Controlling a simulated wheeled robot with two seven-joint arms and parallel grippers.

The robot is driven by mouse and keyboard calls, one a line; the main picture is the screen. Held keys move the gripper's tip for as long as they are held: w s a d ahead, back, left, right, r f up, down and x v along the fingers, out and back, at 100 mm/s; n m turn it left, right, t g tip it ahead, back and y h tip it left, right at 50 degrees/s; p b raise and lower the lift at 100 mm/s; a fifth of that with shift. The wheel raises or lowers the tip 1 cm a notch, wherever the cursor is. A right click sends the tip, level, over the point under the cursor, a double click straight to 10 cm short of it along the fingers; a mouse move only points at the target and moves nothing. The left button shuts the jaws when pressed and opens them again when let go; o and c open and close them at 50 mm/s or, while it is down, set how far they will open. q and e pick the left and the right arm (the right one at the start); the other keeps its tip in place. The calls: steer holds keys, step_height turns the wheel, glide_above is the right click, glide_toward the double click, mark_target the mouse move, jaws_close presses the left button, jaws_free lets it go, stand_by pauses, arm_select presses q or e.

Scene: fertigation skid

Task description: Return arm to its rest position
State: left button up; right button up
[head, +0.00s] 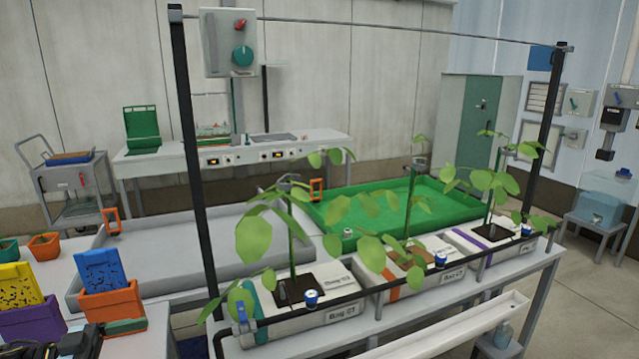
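A dark mechanical shape (72,342) shows at the bottom left corner, cut off by the picture's edge. It looks like part of my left arm or gripper, but I cannot make out its fingers or whether it holds anything. It is near the purple bin and a small green item (125,326) on the white table. My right gripper and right arm are not in view.
Several potted plants grow from labelled white bags (345,298) on a bench, fenced by black posts (188,140) and a pipe. An orange bin (111,300) and purple bin (32,320) stand left. Behind are a grey tray (150,262) and green tray (430,190).

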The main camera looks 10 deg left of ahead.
arm_select(q)
steer(key=d+f+n+t+y, duration=0.4)
steer(key=d+f+n+y, duration=0.5)
steer(key=d, duration=0.9)
steer(key=s+f+g+y, duration=0.25)
steer(key=s+g, duration=0.25)
steer(key=s, duration=0.5)
steer(key=s+f+g+y, duration=0.2)
steer(key=s+g+y, duration=0.25)
steer(key=s, duration=0.55)
step_height(320, 180, down, 20)
steer(key=g+p, duration=0.2)
steer(key=p, duration=0.2)
steer(key=s+a+f+p, duration=0.1)
steer(key=s+f, duration=0.5)
steer(key=s, duration=0.2)
steer(key=s+a+f+p, duration=0.1)
steer(key=s+f+p, duration=0.1)
steer(key=s+f, duration=0.4)
steer(key=s, duration=0.3)
steer(key=shift+s+a+g+h, duration=0.25)
steer(key=shift+s+g+h, duration=0.05)
steer(key=shift+g, duration=0.05)
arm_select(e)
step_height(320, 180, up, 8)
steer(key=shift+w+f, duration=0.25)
